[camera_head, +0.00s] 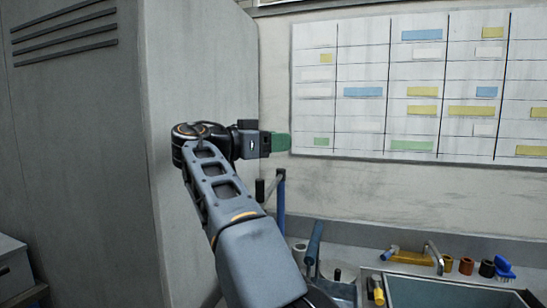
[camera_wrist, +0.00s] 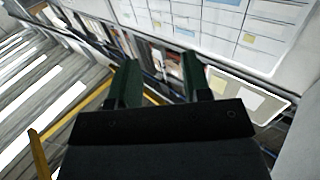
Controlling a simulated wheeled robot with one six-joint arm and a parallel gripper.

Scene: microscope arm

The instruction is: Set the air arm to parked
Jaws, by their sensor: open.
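My gripper (camera_head: 281,142) has green fingers and is raised in front of the wall, left of the wall chart. In the wrist view my gripper (camera_wrist: 160,72) is open, with nothing between its fingers. A blue upright post (camera_head: 281,200) with a dark cylindrical piece (camera_head: 260,190) beside it stands behind my arm, below the gripper. A tilted blue bar (camera_head: 315,243) rises from the counter to its right. I cannot tell for sure which of these belongs to the air arm, and my arm hides part of this area. The gripper is apart from them.
A large grey cabinet (camera_head: 80,150) stands at the left, close to my arm. A sink (camera_head: 430,290) lies at the right, with a yellow-handled tool (camera_head: 408,257), a blue brush (camera_head: 504,268) and small jars behind it. The chart (camera_head: 420,85) hangs on the wall.

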